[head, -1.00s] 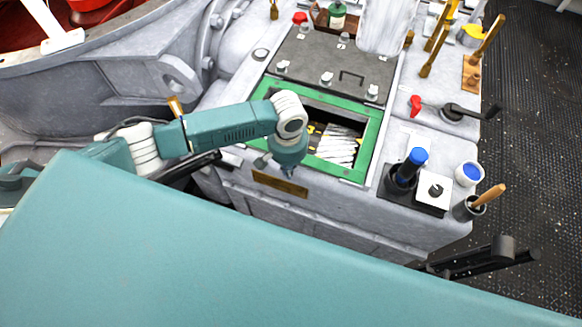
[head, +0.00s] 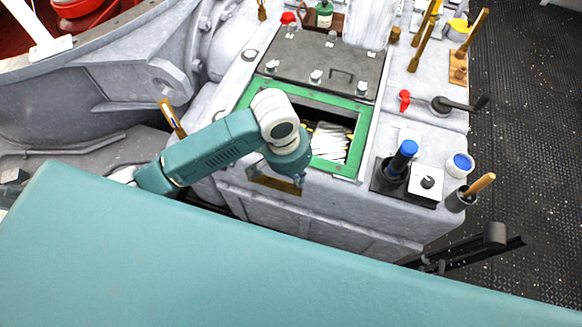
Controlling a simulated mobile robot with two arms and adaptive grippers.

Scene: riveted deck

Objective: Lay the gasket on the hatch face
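The hatch is a square opening (head: 327,138) in the top of a pale grey housing. A flat green frame (head: 345,168) runs around it. I cannot tell whether this frame is the gasket or the painted hatch face. No separate gasket shows. My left gripper (head: 298,183) points down at the near edge of the green frame, in front of the opening. Its wrist hides the frame's near left part. Its fingers are small and mostly hidden, so I cannot tell whether they are open or hold anything. My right gripper is not in view.
A dark cover plate (head: 325,65) with knobs and a handle lies behind the opening.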

